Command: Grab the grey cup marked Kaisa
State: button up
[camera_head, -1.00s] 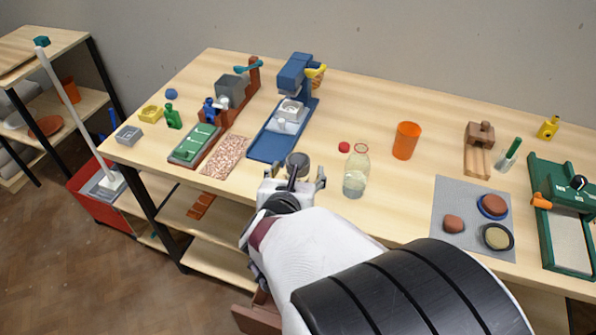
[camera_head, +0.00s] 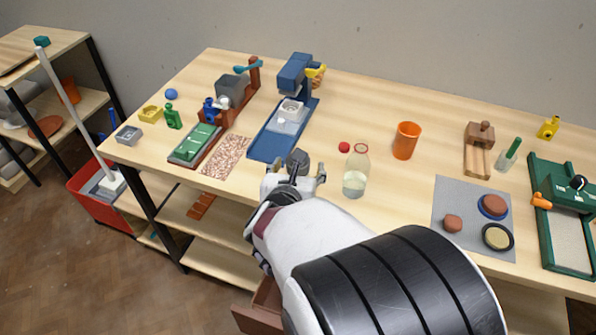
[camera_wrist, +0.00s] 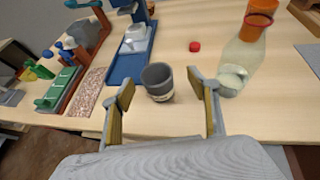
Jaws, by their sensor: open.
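The grey cup (camera_wrist: 158,80) stands upright near the front edge of the table, with a pale patch low on its side that I cannot read. It also shows in the head view (camera_head: 298,158), partly hidden by my gripper. My gripper (camera_wrist: 161,88) is open, its two fingers spread to the left and right of the cup in the wrist view. The cup appears between the fingertips or just beyond them, with a gap on each side. In the head view my gripper (camera_head: 294,178) is on the near side of the cup.
A glass bottle (camera_head: 355,172) stands to the right of the cup, with an orange cup (camera_head: 405,141) behind it. A blue stand (camera_head: 268,146) is behind and left. A speckled slab (camera_head: 226,156) lies left. A small red cap (camera_head: 344,147) lies between stand and bottle.

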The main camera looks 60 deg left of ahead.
jog(key=shift+w+a+f, duration=0.2)
jog(key=shift+a+f, duration=0.2)
jog(key=shift+a, duration=0.2)
jog(key=shift+w+a+f, duration=0.2)
jog(key=shift+a+f, duration=0.2)
jog(key=shift+a, duration=0.2)
jog(key=shift+x, duration=1.15)
jog(key=c, duration=1.3)
